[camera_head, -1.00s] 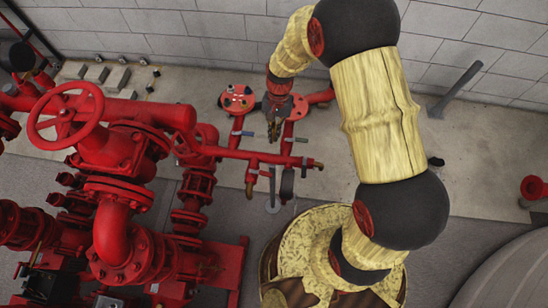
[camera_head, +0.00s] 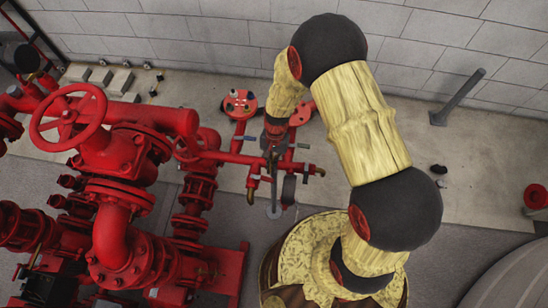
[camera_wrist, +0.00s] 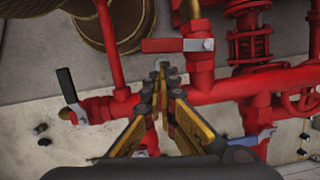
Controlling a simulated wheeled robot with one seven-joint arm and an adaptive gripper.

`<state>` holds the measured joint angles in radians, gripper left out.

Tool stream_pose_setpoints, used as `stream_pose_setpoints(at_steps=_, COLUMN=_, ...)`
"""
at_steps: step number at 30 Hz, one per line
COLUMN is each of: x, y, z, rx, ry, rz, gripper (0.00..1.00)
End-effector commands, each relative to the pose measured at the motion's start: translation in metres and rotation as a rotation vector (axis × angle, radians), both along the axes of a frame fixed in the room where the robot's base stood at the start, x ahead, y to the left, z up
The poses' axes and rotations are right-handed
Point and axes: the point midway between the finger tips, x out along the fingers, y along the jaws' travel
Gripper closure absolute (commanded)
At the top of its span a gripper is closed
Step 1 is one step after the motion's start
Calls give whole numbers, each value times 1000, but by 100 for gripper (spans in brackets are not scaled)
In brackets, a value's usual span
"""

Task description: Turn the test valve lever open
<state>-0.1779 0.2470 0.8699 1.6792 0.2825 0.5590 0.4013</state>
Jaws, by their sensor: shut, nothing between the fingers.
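Several valve levers show on the red pipework, and I cannot tell by label which is the test valve lever. In the wrist view a red lever (camera_wrist: 172,45) lies sideways beside a vertical pipe, just beyond my gripper. A black lever (camera_wrist: 67,86) stands at the pipe's left end, and a blue lever (camera_wrist: 255,138) is at the lower right. My gripper (camera_wrist: 161,74) is shut and empty, its tips close to the red lever; contact is not clear. In the head view my gripper (camera_head: 273,156) is over the small red pipe branch (camera_head: 235,156), partly hidden by my arm.
A large red handwheel (camera_head: 68,117) and thick pipes fill the left of the head view. A grey block wall (camera_head: 230,45) runs behind. A grey post (camera_head: 458,96) stands at the right.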

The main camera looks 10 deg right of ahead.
Motion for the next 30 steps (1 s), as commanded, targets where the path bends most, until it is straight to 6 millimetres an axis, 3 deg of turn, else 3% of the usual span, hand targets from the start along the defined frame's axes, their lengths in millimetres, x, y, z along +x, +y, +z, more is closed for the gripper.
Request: stream_pose_setpoints(at_steps=30, x=-9, y=2, z=0, rx=0, ry=0, rz=-90, gripper=100)
